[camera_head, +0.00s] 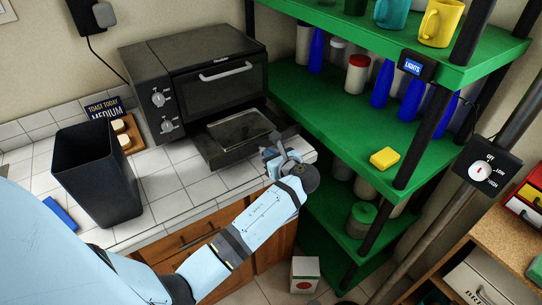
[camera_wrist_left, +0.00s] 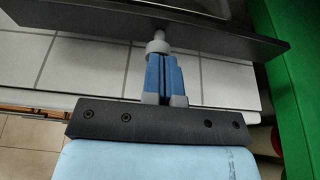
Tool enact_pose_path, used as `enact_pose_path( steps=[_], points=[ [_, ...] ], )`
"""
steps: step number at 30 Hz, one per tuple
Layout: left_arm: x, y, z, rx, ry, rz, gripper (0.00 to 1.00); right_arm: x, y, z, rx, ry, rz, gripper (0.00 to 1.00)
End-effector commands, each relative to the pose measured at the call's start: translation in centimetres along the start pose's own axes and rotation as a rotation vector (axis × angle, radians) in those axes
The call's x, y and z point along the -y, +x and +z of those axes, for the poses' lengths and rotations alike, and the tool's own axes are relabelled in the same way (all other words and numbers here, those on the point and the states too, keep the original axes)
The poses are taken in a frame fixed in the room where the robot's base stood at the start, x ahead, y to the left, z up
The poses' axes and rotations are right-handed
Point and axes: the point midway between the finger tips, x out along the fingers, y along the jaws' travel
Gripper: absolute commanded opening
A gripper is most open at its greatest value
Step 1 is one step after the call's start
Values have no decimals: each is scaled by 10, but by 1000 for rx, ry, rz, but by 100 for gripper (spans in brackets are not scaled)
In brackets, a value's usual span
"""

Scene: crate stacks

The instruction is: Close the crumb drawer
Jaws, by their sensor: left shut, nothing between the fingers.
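The crumb drawer (camera_head: 238,131) is a dark tray pulled out from under the black toaster oven (camera_head: 215,85). Its dark front panel runs across the top of the left wrist view (camera_wrist_left: 90,22). My left gripper (camera_head: 270,153) is at the right end of the drawer front, over the counter. Its fingers are shut with nothing between them, and they also show in the left wrist view (camera_wrist_left: 158,50). The fingertips point at a small pale knob on the drawer front, at or very close to it; I cannot tell if they touch. My right gripper is not in view.
A black bin (camera_head: 95,175) stands on the white tiled counter (camera_head: 190,185) at left. A green shelf unit (camera_head: 330,115) with jars and a yellow sponge (camera_head: 384,158) stands close to the right of my left gripper.

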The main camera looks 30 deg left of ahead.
Motion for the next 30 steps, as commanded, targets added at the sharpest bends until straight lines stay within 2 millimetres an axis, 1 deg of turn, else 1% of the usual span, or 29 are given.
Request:
enact_pose_path(
  steps=[5,8,12,18,24,30],
  points=[
    [-1,18,11,0,2,3,0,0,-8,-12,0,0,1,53],
    [-1,37,18,3,1,4,0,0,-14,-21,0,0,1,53],
    [-1,70,29,3,2,4,0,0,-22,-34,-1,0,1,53],
    [-1,119,42,2,1,4,0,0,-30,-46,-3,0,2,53],
    [-1,160,53,2,1,4,0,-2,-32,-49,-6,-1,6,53],
    [-1,187,60,1,0,3,0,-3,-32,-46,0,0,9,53]
  ],
)
